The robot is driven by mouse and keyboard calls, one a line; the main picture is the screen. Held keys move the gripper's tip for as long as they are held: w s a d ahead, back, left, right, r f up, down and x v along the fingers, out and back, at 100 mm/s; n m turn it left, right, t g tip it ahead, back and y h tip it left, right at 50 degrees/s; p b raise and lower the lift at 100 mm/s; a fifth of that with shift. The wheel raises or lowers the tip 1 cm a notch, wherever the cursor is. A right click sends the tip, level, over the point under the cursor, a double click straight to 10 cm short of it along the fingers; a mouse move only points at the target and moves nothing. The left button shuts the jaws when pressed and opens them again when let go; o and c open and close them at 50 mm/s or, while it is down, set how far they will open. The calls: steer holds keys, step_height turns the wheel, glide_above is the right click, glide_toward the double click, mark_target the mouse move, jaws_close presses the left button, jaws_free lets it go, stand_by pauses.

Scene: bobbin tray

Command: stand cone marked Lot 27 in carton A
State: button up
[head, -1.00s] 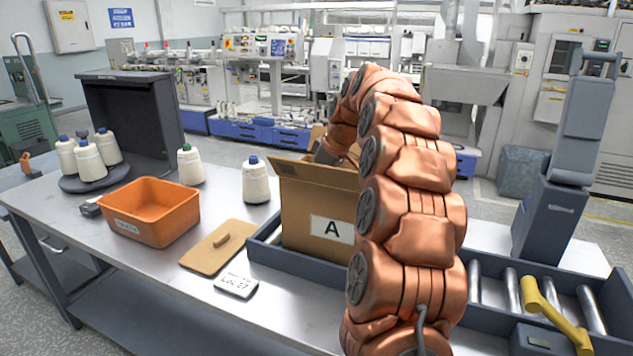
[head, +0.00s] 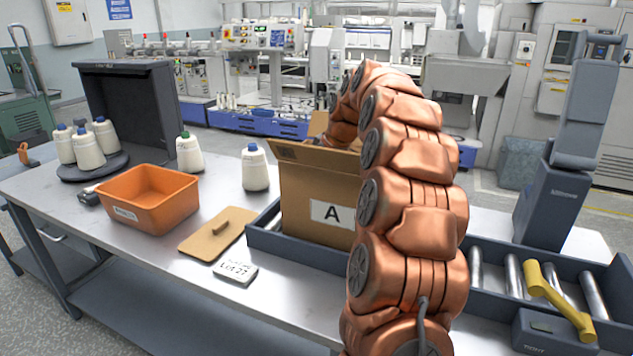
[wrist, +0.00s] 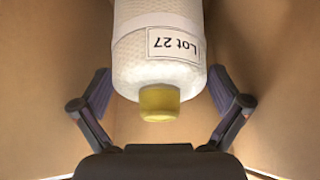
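The cone marked Lot 27 (wrist: 160,55) is white with a yellow tip and shows in the wrist view, its label upside down. Brown cardboard walls surround it, inside carton A (head: 318,190). My gripper (wrist: 160,92) is open, with one finger on each side of the cone and a narrow gap at each side. The tip points towards my palm. The cone's base is out of frame, so I cannot tell what it rests on. In the head view, the carton and my arm hide the gripper and cone.
Carton A stands in a grey-blue conveyor tray (head: 262,240). On the table are an orange bin (head: 150,210), a tan lid (head: 217,236), a Lot 27 card (head: 235,272), a green-tipped cone (head: 189,155), a blue-tipped cone (head: 255,170) and several cones on a dark stand (head: 92,178).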

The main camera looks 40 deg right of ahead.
steer(key=shift+r, duration=0.1)
steer(key=v, duration=1.1)
steer(key=shift+r, duration=0.3)
steer(key=shift+s+d, duration=0.1)
steer(key=shift+s, duration=0.1)
